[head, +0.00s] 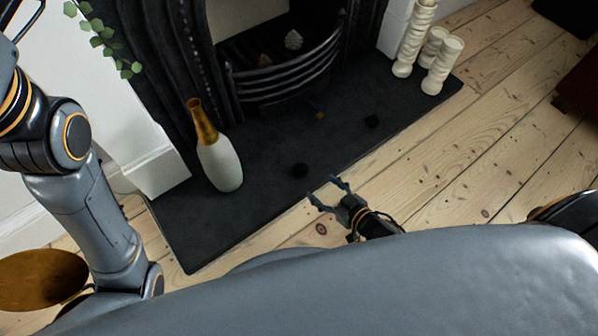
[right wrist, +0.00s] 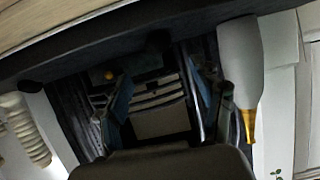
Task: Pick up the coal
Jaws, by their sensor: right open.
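Two small black lumps of coal lie on the dark hearth slab. The nearer coal (head: 300,170) is left of the slab's front edge, and the farther coal (head: 372,121) is up and to the right. My right gripper (head: 323,189) is open and empty, its fingers at the hearth's front edge, just right of and below the nearer coal, apart from it. In the right wrist view the scene is upside down; the nearer coal shows dimly (right wrist: 158,40) beyond the open fingers (right wrist: 157,74), and the farther coal (right wrist: 30,87) at left. My left gripper is out of view.
A white bottle with a gold neck (head: 218,160) stands on the hearth (head: 245,215), left of the coal. A black fireplace grate (head: 285,80) is behind. Cream candles (head: 441,66) stand at right. A small orange thing (head: 319,115) lies near the grate.

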